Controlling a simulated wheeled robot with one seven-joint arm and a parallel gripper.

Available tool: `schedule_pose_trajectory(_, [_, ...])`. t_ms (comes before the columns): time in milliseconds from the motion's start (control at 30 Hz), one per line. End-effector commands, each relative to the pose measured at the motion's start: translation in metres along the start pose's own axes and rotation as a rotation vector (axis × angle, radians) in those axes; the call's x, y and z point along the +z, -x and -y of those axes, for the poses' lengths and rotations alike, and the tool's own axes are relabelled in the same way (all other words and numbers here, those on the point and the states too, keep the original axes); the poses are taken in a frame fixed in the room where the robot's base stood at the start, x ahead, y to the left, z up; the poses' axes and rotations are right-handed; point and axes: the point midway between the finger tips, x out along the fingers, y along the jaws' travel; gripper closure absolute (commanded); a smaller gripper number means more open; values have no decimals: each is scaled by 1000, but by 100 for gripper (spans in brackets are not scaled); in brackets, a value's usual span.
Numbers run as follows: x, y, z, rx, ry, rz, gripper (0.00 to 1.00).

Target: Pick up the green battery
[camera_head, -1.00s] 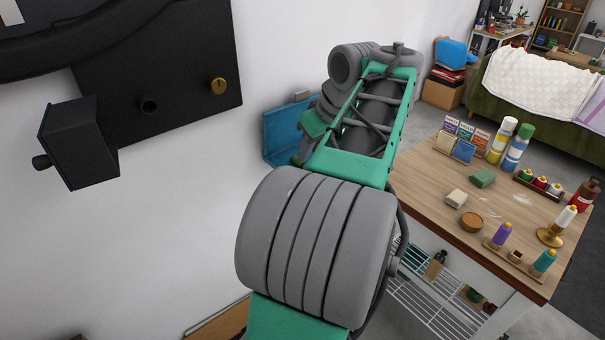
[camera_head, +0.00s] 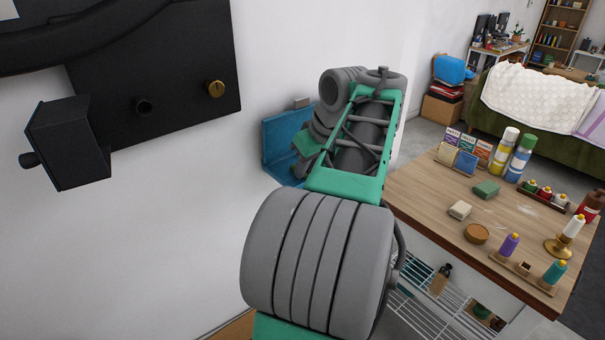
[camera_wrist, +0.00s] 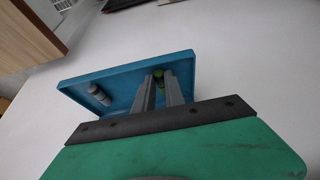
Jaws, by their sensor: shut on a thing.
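In the wrist view, the green battery (camera_wrist: 157,74) shows as a small green end between the two fingertips of my gripper (camera_wrist: 160,80). My gripper is shut on it, and the fingers hide most of it. The battery is at the blue tray (camera_wrist: 75,88). I cannot tell whether it touches the tray. The tray also shows in the head view (camera_head: 276,140), against the white wall and partly behind my arm. The battery and my fingertips are hidden there.
Grey cylinders (camera_wrist: 98,94) lie in the tray's left part. In the head view, a wooden table (camera_head: 425,195) with spray cans, bottles and small blocks stands right of my arm. A black wall panel (camera_head: 190,90) is on the left. A wire shelf (camera_head: 415,310) is under the table.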

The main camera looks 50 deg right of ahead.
Motion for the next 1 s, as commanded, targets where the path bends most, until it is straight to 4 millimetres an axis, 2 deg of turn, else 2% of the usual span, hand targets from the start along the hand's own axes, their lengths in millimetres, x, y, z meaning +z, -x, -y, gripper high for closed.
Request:
schedule_pose_trajectory(433, [-1, 3, 0, 0, 0, 0, 100])
schedule_pose_trajectory(1000, [-23, 47, 0, 0, 0, 0, 100])
